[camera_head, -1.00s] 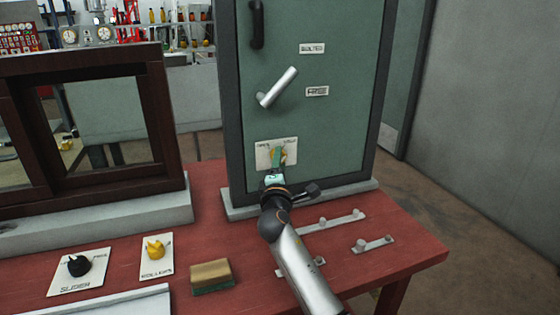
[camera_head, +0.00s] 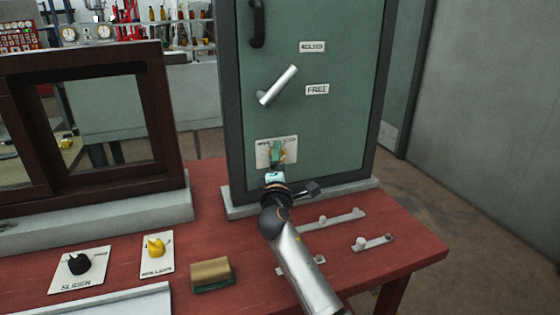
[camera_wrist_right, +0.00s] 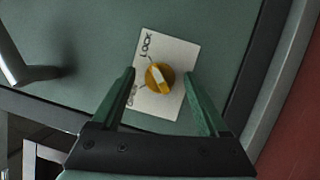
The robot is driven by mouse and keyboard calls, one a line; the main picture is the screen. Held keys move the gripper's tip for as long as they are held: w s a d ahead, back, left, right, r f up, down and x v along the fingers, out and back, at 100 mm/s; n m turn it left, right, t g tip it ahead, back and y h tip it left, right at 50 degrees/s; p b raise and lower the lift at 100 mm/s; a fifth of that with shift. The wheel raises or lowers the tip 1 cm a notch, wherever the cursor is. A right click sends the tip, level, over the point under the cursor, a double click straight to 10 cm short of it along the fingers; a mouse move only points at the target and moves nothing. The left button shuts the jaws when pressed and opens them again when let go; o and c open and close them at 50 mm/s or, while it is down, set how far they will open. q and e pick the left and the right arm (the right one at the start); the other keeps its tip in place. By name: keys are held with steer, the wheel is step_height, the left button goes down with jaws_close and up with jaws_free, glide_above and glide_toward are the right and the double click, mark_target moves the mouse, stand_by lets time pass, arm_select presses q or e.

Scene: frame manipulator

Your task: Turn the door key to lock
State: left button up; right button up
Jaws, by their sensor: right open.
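The yellow door key (camera_wrist_right: 160,78) is a round knob with a raised bar, on a white plate (camera_wrist_right: 177,52) marked LOCK and OPEN. The bar tilts from upper left to lower right in the right wrist view. The plate (camera_head: 262,153) is low on the green door (camera_head: 340,130) in the head view, where my gripper hides much of the key. My right gripper (camera_head: 277,152) is open, with its green fingers on either side of the key in the right wrist view, apart from it. My left gripper is not in view.
A silver lever handle (camera_head: 278,86) and a dark pull handle (camera_head: 257,22) are higher on the door. A red table (camera_head: 400,255) in front bears a black knob (camera_head: 79,264), a yellow knob (camera_head: 155,247), a brown block (camera_head: 211,273) and small rails (camera_head: 340,218).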

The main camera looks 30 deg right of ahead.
steer(key=v, duration=1.2)
steer(key=shift+s, duration=0.25)
steer(key=shift+a, duration=0.2)
